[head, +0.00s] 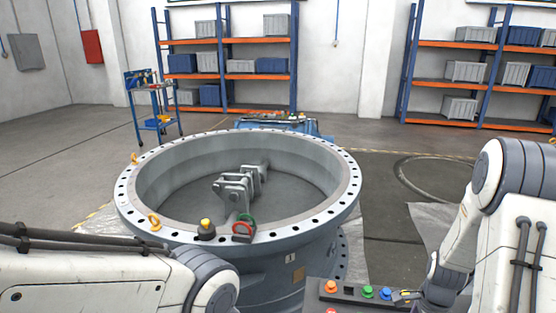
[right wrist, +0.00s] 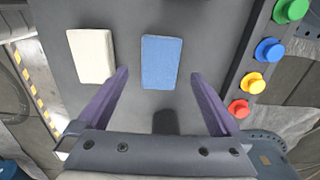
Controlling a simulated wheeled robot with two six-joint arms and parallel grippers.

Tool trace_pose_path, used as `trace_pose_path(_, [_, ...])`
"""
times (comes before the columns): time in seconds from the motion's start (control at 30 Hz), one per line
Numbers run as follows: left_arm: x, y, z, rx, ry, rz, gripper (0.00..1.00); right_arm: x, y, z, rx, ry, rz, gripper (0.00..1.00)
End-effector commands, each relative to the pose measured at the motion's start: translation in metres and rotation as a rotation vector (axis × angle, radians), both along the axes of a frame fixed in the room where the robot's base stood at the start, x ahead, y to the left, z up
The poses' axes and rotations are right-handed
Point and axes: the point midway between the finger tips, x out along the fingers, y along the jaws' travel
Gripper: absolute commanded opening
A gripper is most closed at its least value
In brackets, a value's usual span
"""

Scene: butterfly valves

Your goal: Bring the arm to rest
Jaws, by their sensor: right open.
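My right arm (head: 490,225) comes in from the right in the head view and bends down toward the lower edge. In the right wrist view my right gripper (right wrist: 159,73) has its two purple fingers spread wide, with nothing held between them. A blue block (right wrist: 160,62) lies on a dark grey surface (right wrist: 130,20) beyond and between the fingertips. A white block (right wrist: 92,56) lies left of it. I cannot tell the exact height of the fingers above the surface. My left arm (head: 110,280) shows at the lower left in the head view; its gripper is out of frame.
A large grey valve ring (head: 290,235) with a bolted flange stands ahead. A button panel (head: 350,298) is at the bottom of the head view; colored buttons, including a blue one (right wrist: 268,50), line the surface's right side. Shelves (head: 230,75) and a blue cart (head: 155,110) stand behind.

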Motion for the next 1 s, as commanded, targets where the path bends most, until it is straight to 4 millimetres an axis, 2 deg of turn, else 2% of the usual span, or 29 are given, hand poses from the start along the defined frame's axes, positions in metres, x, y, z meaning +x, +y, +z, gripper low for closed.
trace_pose_path(0.03, [0.000, 0.000, -0.002, 0.000, 0.000, 0.000, 1.00, -0.001, 0.001, -0.013, 0.002, 0.005, 0.000, 1.00])
trace_pose_path(0.23, [0.000, 0.000, -0.009, 0.000, 0.000, 0.000, 1.00, -0.001, 0.001, -0.054, 0.002, 0.003, 0.000, 1.00])
trace_pose_path(0.3, [0.000, 0.000, 0.012, 0.001, 0.001, 0.000, 1.00, 0.001, 0.000, -0.028, -0.002, -0.004, 0.000, 1.00])
trace_pose_path(0.53, [0.000, 0.000, 0.043, 0.000, 0.000, 0.000, 1.00, 0.000, 0.000, 0.005, -0.001, -0.002, 0.000, 1.00])
trace_pose_path(0.9, [0.000, 0.000, 0.071, 0.000, 0.000, 0.000, 1.00, -0.058, 0.034, 0.040, 0.000, 0.001, 0.000, 1.00])
trace_pose_path(1.0, [0.000, 0.000, 0.069, 0.000, 0.000, 0.000, 1.00, -0.072, 0.042, 0.047, 0.000, -0.002, -0.001, 1.00])
